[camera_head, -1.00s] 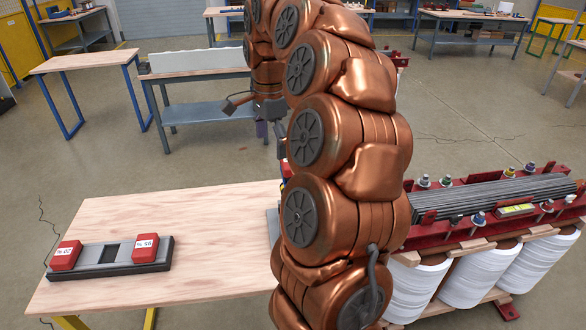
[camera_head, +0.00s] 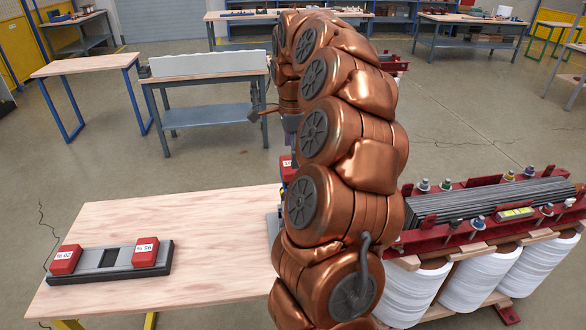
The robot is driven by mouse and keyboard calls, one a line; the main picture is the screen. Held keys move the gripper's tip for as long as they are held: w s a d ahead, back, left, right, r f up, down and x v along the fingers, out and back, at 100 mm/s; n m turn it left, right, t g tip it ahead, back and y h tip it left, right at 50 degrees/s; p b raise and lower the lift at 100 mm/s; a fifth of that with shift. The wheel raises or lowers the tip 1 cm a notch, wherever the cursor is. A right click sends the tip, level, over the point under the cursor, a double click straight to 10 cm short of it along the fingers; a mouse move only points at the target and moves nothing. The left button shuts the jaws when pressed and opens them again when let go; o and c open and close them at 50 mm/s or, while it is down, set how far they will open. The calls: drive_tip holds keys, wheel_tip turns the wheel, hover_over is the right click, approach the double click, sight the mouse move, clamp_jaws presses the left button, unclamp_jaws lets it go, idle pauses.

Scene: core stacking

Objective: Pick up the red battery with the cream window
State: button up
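Two red batteries with white number labels sit in a dark grey holder (camera_head: 110,262) on the wooden table. One is the left battery (camera_head: 66,260) and the other is the right battery (camera_head: 145,252). A further red block (camera_head: 288,168) with a pale label shows at the table's right side, mostly hidden by my arm. I cannot tell which of these has a cream window. My gripper (camera_head: 268,115) is up beyond the table's far edge. One dark finger shows, and the rest is behind my arm, so its opening is unclear. No object shows in it.
The wooden table (camera_head: 185,225) is bare between the holder and my arm. A grey piece (camera_head: 272,224) stands at its right edge. A red-framed transformer with white coils (camera_head: 485,280) stands at the right. A grey bench (camera_head: 215,117) stands behind.

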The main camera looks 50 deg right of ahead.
drive_tip(key=shift+a+f+p, duration=0.15)
drive_tip(key=shift+f+p, duration=0.55)
drive_tip(key=shift+f, duration=1.5)
drive_tip(key=c, duration=1.2)
